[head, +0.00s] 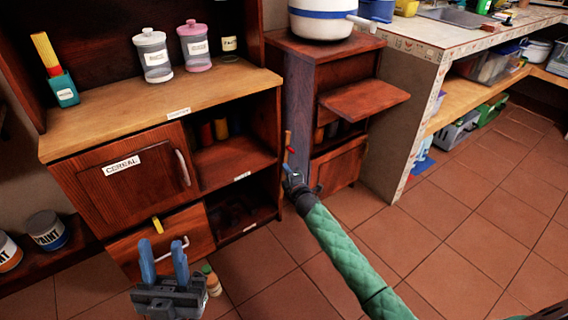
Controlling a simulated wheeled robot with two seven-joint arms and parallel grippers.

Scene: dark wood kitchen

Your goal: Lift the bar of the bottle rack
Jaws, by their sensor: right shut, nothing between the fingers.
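I cannot make out the bar of a bottle rack for sure. Bottle-like items (221,129) stand in the open upper shelf of the left cabinet (225,88). Dark items also stand in the right cabinet (298,50), under its raised flap (363,98). My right gripper (288,163) is small and seen from behind, in front of the right cabinet's left side. It is shut, with nothing visible held. A thin reddish upright piece (288,138) shows at its tip; I cannot tell what it is. My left gripper (163,248) is open and empty, its blue fingers apart before the lower drawer.
The cereal door (125,172) is shut; the drawer (190,228) below has a bar handle (178,243). A small bottle (211,280) is beside my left gripper. Paint cans (46,230) stand at left. A tiled counter (440,45) is at right; the floor (470,230) there is clear.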

